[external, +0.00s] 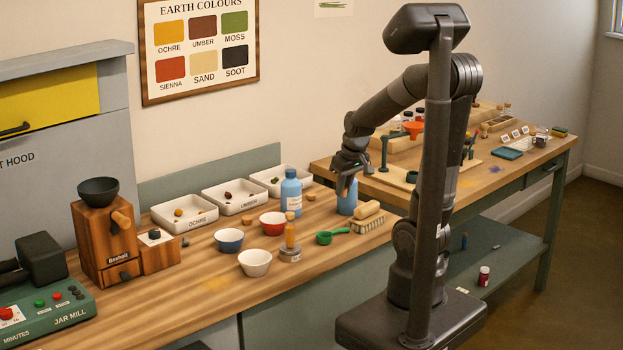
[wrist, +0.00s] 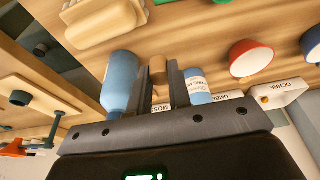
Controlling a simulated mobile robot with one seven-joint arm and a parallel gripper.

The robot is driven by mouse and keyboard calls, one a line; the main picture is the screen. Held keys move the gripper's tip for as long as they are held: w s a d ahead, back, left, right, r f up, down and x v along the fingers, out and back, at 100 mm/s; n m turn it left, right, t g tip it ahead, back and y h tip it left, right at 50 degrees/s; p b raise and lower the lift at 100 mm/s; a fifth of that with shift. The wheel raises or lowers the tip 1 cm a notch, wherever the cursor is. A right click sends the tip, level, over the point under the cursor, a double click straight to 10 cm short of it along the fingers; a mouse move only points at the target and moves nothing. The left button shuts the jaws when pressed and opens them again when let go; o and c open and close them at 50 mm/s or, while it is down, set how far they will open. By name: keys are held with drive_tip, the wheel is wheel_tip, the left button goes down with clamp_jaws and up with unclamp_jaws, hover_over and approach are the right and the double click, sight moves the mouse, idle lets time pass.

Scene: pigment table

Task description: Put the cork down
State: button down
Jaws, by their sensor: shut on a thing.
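My gripper (external: 345,184) is over the table, close to a blue bottle (external: 347,200). In the wrist view its two fingers (wrist: 159,80) are shut on a small brown cork (wrist: 158,68), which shows between the fingertips. The blue bottle (wrist: 121,78) is just left of the fingers there, and a labelled blue bottle (wrist: 196,86) is to their right. The cork between the fingers cannot be made out in the external view. I cannot tell how high it is above the table.
The labelled bottle (external: 291,193) stands by the white pigment trays (external: 187,224). A red bowl (external: 272,223), blue bowl (external: 229,240), white bowl (external: 254,262), green scoop (external: 328,237) and brush (external: 367,226) lie nearby. The front left tabletop (external: 190,290) is clear.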

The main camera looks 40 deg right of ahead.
drive_tip(key=w+a+r+n+y, duration=0.1)
drive_tip(key=w+a+r+n, duration=0.15)
drive_tip(key=w+a, duration=0.35)
drive_tip(key=w+a+r+n, duration=0.1)
drive_tip(key=w+a+n, duration=0.3)
drive_tip(key=a, duration=0.5)
drive_tip(key=n+g+y, duration=0.2)
drive_tip(key=n+g, duration=0.1)
drive_tip(key=n, duration=0.7)
hover_over(141, 316)
drive_tip(key=d, duration=0.2)
drive_tip(key=shift+m, duration=0.25)
wheel_tip(141, 316, down, 9)
drive_tip(key=shift+r, duration=0.1)
drive_tip(key=shift+s+a+f, duration=0.15)
drive_tip(key=shift+a+f, duration=0.2)
drive_tip(key=shift+a, duration=0.15)
drive_tip(key=shift+f, duration=1.95)
drive_tip(key=shift+f, duration=0.15)
